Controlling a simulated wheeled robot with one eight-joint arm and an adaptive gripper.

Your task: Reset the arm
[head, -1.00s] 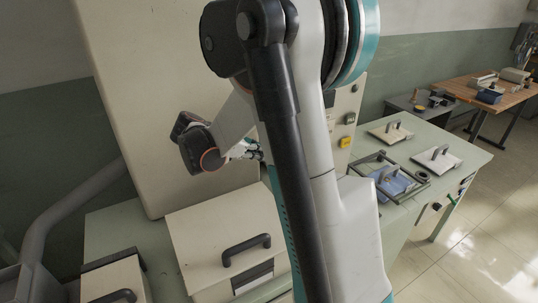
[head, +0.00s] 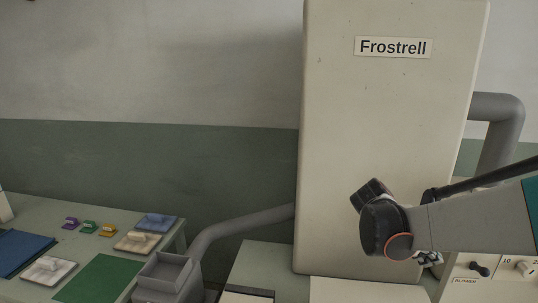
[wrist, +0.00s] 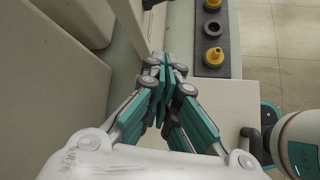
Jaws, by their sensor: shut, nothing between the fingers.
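My arm reaches in from the right edge in the head view. Its dark wrist joint is in front of the lower part of a tall cream cabinet labelled Frostrell (head: 385,110). My gripper (head: 430,257) shows only in small part below and behind the wrist. In the wrist view my gripper (wrist: 165,68) has its teal and grey fingers pressed together, with nothing between them. It is beside a cream panel edge and a pale worktop.
A dark strip (wrist: 212,45) with yellow and black round parts lies right of my gripper. A grey pipe (head: 240,225) and hopper (head: 165,272) stand left of the cabinet. A table at left holds a green mat (head: 97,279), a blue cloth (head: 22,252) and small blocks.

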